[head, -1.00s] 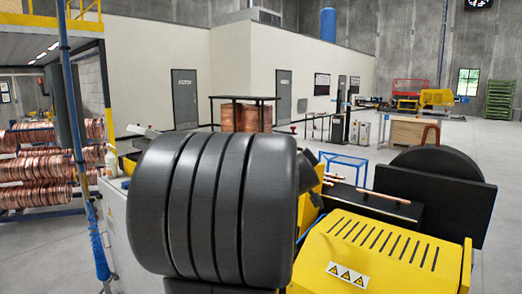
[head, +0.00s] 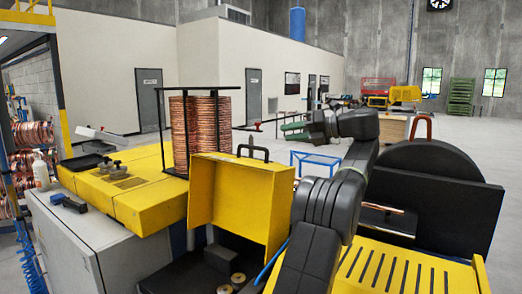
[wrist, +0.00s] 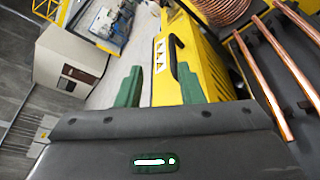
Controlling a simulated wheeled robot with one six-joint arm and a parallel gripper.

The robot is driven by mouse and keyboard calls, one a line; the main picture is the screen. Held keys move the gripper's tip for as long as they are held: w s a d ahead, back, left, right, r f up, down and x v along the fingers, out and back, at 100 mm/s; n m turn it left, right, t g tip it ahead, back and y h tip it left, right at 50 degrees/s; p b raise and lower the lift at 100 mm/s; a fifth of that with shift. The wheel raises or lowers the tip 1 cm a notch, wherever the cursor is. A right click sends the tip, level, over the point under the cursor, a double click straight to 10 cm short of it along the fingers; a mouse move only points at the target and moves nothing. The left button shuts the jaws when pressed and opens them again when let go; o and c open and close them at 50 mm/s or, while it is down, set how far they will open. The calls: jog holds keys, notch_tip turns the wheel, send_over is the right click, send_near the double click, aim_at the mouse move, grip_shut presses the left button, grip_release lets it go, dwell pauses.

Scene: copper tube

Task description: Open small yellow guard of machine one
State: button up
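The small yellow guard (head: 236,195) stands upright in the middle of the head view, with its hollow side towards me. Its black handle (head: 253,151) shows at the top edge. Below it, dark machine parts with small rollers (head: 230,284) are exposed. My gripper (head: 294,131) is behind and right of the guard, its green fingers pointing left, apart from the guard in this view. In the wrist view my gripper (wrist: 158,88) is open, its fingers well apart with no object clamped. A yellow panel (wrist: 162,85) with warning signs and a black handle (wrist: 181,64) lies beyond, near the right finger.
A slotted yellow cover (head: 385,272) and a black machine housing (head: 446,205) are at right. A copper coil stack (head: 204,127) stands behind the guard. Open floor lies far right.

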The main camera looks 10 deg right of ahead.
aim_at(256, 148)
jog(key=shift+n+g, duration=0.3)
jog(key=shift+g, duration=0.3)
jog(key=f+x, duration=0.1)
jog(key=x, duration=0.7)
jog(key=f+x, duration=0.1)
jog(key=x, duration=0.3)
jog(key=shift+w+d+f, duration=0.1)
jog(key=shift+w+f, duration=0.05)
jog(key=shift+f, duration=0.25)
grip_shut()
